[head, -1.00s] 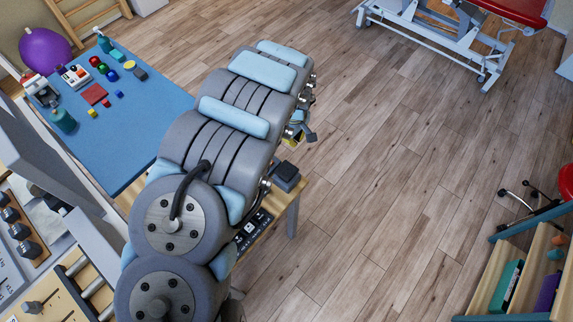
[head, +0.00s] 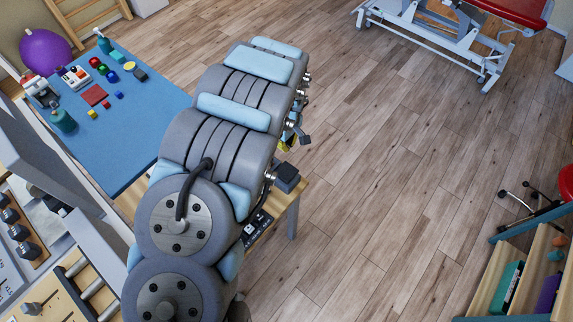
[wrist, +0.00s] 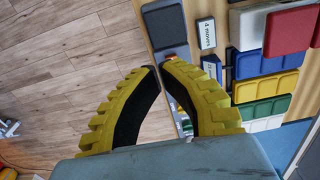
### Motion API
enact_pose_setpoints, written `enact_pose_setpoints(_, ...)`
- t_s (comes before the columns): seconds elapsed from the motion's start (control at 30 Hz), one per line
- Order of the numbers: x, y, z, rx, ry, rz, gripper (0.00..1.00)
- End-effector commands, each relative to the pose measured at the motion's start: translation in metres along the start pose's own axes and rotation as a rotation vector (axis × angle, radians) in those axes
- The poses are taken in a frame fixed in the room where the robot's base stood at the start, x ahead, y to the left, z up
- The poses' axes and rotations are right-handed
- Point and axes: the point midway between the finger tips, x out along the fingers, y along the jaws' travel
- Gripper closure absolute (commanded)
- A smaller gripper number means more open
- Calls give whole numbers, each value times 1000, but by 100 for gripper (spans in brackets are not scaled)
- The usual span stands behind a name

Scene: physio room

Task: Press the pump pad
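My gripper (wrist: 160,70) has yellow ridged fingers with black inner faces. In the wrist view the fingertips nearly meet, with nothing held between them. They are over the edge of a wooden bench top (wrist: 146,22), beside a grey block with a dark pad (wrist: 166,27). In the head view my arm hides most of the gripper. A teal bottle with a pump-like top (head: 104,42) stands at the far end of a blue table (head: 130,135), away from my gripper. I cannot tell for certain which thing is the pump pad.
A purple ball (head: 45,51) and a red treatment couch (head: 510,10) are farther off. The floor (head: 400,170) between is clear.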

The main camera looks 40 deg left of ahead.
Motion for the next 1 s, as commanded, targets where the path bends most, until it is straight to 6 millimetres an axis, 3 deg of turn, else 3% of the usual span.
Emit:
enact_pose_setpoints(0.47,18,-2,2,2,1,-1,100)
enact_pose_setpoints(1.0,70,-4,1,0,-2,-4,100)
